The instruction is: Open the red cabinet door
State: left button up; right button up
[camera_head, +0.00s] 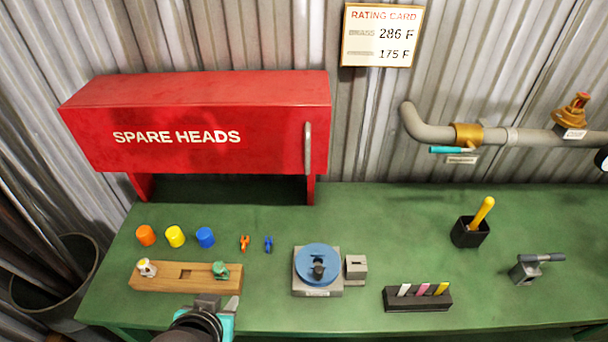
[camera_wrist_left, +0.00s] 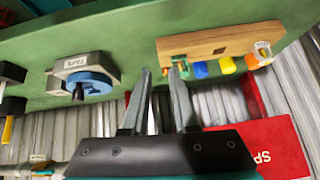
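The red cabinet (camera_head: 220,100), lettered "SPARE HEADS", stands on legs at the back left of the green bench. Its front door (camera_head: 260,155) looks shut. A pale vertical bar handle (camera_head: 308,147) is at the door's right end. The cabinet also shows in the left wrist view (camera_wrist_left: 275,142), at the lower right, partly cut off. My left gripper (camera_head: 220,302) is at the bench's front edge by the wooden block, well away from the handle. In the left wrist view its two fingers (camera_wrist_left: 161,75) are apart with nothing between them. My right gripper does not show.
A wooden block (camera_head: 165,278), coloured caps (camera_head: 174,236), a blue tape device (camera_head: 318,262), a marker holder (camera_head: 418,300) and a black cup (camera_head: 468,234) stand on the bench (camera_head: 380,220). A pipe (camera_head: 435,133) runs along the wall at right.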

pick_arm(q)
jog(key=w+d+r+t, duration=0.4)
jog(key=w+r+t, duration=0.1)
jog(key=w+r, duration=0.1)
jog(key=m+t+h, duration=0.1)
jog(key=t+h, duration=0.3)
jog(key=t, duration=0.1)
send_near(307, 157)
jog(key=w, duration=0.3)
jog(key=w+d, duration=0.1)
jog(key=w, duration=0.3)
jog(key=w+d, duration=0.1)
jog(key=w, duration=0.2)
jog(key=shift+w+r, duration=0.1)
jog(key=shift+w, duration=0.15)
grip_shut()
dwell(0.6)
